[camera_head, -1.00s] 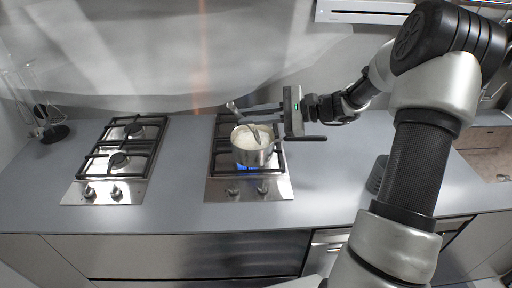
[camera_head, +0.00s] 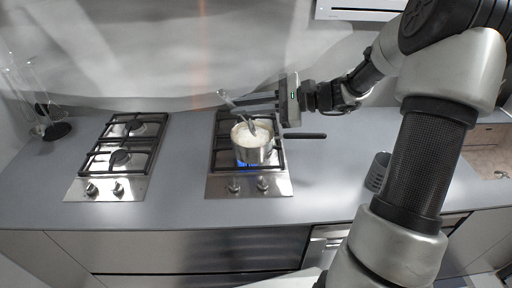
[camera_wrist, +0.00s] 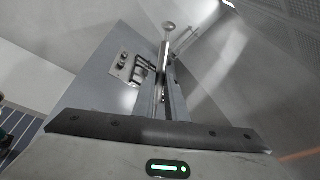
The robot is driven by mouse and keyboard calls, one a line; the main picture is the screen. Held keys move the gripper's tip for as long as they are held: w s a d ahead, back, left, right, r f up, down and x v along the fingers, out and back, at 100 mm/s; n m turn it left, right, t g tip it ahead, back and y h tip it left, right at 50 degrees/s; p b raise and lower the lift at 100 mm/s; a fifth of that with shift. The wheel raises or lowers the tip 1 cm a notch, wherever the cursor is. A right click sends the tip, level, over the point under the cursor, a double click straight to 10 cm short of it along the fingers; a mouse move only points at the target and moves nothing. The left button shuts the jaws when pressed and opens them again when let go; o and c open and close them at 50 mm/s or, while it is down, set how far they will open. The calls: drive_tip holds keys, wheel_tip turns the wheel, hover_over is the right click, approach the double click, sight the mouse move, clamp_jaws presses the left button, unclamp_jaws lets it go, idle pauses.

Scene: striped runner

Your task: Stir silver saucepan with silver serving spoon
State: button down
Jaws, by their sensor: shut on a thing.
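The silver saucepan (camera_head: 252,152) stands on the right-hand hob with pale contents inside and its dark handle pointing right. The silver serving spoon (camera_head: 229,101) is tilted, its upper end rising to the left and its lower end reaching into the saucepan's contents. My gripper (camera_head: 240,102) is shut on the spoon above the pan's back edge, coming in from the right. In the wrist view the spoon (camera_wrist: 164,56) sticks out between the fingers (camera_wrist: 163,92). The spoon's lower tip is hidden in the pale contents.
The right-hand hob (camera_head: 219,186) shows a blue glow under the pan. A second hob (camera_head: 103,190) stands empty to the left. A utensil stand (camera_head: 57,130) is at the far left, and a grey perforated container (camera_head: 377,172) is at the right. The counter between the hobs is clear.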

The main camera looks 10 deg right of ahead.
drive_tip(key=shift+r, duration=2.05)
